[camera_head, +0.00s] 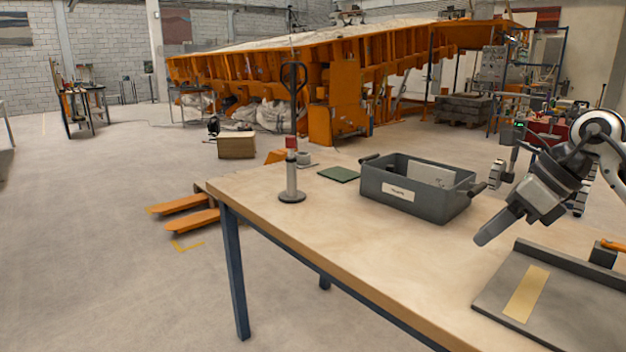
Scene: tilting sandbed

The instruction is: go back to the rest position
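My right gripper (499,226) comes in from the right, above the table (330,245). It is dark grey and tilted, and its tip points down and left. It is to the right of the grey bin and appears to hang above the tabletop. I see nothing held in it, but its fingers overlap from this angle, so I cannot tell whether they are apart. My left gripper is outside the picture.
A grey bin (400,197) with a label holds a pale item. A post on a round base (291,196) and a green pad (338,174) stand left of it. A grey board (500,297) lies front right. Orange pallet forks (190,222) are on the floor. The left floor is open.

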